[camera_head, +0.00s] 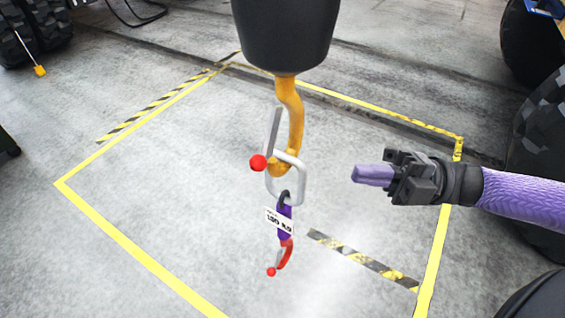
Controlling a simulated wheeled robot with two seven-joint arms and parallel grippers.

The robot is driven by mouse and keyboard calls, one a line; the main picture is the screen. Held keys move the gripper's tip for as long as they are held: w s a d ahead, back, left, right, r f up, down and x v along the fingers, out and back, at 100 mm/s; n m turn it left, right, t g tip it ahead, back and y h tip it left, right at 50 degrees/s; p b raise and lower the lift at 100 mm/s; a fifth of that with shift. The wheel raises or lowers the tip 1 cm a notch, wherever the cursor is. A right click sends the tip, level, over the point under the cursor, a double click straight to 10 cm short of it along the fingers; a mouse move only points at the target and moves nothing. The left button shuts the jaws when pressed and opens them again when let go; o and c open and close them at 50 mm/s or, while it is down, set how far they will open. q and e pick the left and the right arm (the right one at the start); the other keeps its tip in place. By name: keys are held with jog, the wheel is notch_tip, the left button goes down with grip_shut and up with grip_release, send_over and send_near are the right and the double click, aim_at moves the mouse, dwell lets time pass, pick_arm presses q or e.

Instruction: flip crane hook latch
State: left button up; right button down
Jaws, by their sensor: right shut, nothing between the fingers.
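A yellow crane hook (294,125) hangs from a dark block (285,35) at the top middle. A grey latch bar (273,130) lies along the hook's left side, with a red ball (258,163) near its lower end. A silver link (299,190) sits in the hook's bowl. Below it hangs a purple strap (285,228) with a white label and a small red hook (286,254), which has its own red ball. My right gripper (357,175) is shut and empty, to the right of the link and apart from it. My left gripper is not in view.
Yellow lines (130,245) and striped tape (362,259) mark a bay on the grey concrete floor. Large black tyres stand at the top left (38,25) and the right edge (540,125). The space left of the hook is clear.

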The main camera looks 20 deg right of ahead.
jog(key=b+x, duration=0.3)
jog(key=x, duration=0.7)
jog(key=shift+w+a+r, duration=0.15)
jog(key=shift+a+r, duration=0.05)
jog(key=shift+a, duration=0.15)
jog(key=shift+w+a, duration=0.15)
jog(key=shift+a, duration=0.4)
